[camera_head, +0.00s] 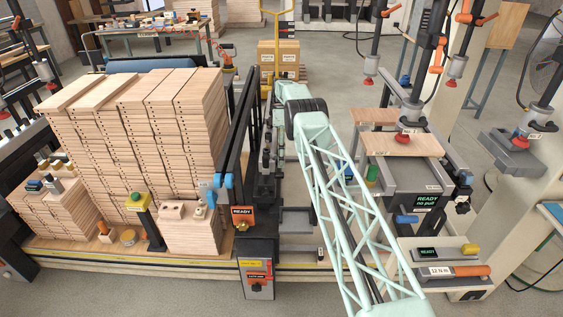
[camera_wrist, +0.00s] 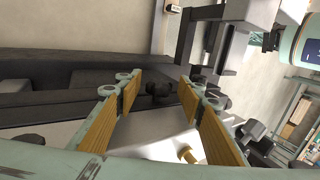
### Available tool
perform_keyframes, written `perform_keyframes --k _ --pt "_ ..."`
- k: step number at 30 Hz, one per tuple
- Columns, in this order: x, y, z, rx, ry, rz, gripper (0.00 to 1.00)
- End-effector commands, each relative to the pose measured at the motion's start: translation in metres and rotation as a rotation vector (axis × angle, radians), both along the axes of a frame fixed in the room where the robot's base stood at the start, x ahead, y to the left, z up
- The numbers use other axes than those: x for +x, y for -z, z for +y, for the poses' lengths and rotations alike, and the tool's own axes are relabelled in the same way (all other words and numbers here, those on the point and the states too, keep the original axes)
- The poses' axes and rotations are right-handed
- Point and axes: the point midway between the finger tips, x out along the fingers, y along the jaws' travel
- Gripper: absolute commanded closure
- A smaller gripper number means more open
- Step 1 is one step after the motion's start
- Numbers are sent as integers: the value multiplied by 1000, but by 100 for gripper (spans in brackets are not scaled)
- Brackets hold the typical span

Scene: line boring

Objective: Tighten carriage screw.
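In the wrist view my gripper (camera_wrist: 160,92) is open, its two yellow-padded fingers wide apart with nothing between the pads. A dark round knob (camera_wrist: 158,89) shows beyond the fingertips, against a dark rail; I cannot tell whether it is the carriage screw. In the head view my pale green lattice arm reaches up to the dark machine column (camera_head: 267,150), and my gripper is not distinguishable there. A tool with an orange handle (camera_head: 470,271), beside a "12 N m" label, lies on the right-hand shelf.
Tall stacks of wooden boards (camera_head: 140,135) stand left of the column. On the right, a board (camera_head: 400,143) lies under a suction cup, near a "READY no pull" display (camera_head: 427,201). A brass-coloured knob (camera_wrist: 188,154) shows low in the wrist view.

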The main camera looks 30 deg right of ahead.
Motion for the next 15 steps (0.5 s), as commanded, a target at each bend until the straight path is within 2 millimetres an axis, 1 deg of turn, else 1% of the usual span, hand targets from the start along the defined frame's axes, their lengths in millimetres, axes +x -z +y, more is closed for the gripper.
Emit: perform_keyframes --k 8,15 --pt "1 -16 0 0 0 -1 64" --pt "0 -46 0 0 0 0 64"
